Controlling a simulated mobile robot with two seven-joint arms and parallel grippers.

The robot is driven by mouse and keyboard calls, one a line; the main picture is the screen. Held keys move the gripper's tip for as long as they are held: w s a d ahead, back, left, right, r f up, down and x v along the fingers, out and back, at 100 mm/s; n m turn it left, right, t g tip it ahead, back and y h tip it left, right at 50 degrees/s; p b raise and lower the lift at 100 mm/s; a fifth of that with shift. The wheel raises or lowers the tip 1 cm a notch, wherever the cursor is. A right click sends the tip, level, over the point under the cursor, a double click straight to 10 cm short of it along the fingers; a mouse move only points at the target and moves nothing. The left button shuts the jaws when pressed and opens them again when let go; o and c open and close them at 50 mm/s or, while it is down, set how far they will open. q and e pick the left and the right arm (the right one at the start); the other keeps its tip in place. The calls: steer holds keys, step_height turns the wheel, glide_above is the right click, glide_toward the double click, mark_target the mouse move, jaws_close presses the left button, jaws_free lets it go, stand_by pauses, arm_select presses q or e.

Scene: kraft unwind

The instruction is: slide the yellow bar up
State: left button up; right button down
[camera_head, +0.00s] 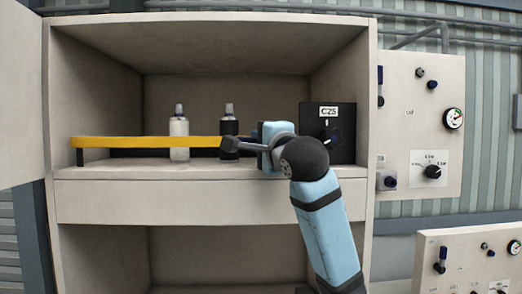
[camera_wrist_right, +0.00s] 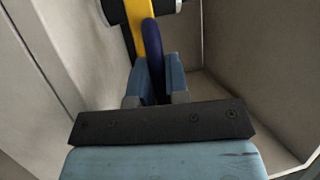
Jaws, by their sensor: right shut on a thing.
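A yellow bar (camera_head: 145,142) runs level across the front of the cabinet shelf, with a dark post at its left end. My left gripper is in neither view.
A black box labelled C25 (camera_head: 316,118) stands right of my gripper. A control panel (camera_head: 398,150) is on the wall to the right. The cabinet door (camera_head: 22,90) stands open at left.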

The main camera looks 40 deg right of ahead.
step_height(320, 180, up, 9)
steer(key=shift+f, duration=0.15)
steer(key=shift+s+d+r, duration=0.1)
steer(key=shift+d+r, duration=0.05)
steer(key=shift+r, duration=0.1)
steer(key=c, duration=1.1)
jaws_free()
steer(key=shift+c, duration=0.2)
steer(key=shift+f, duration=0.1)
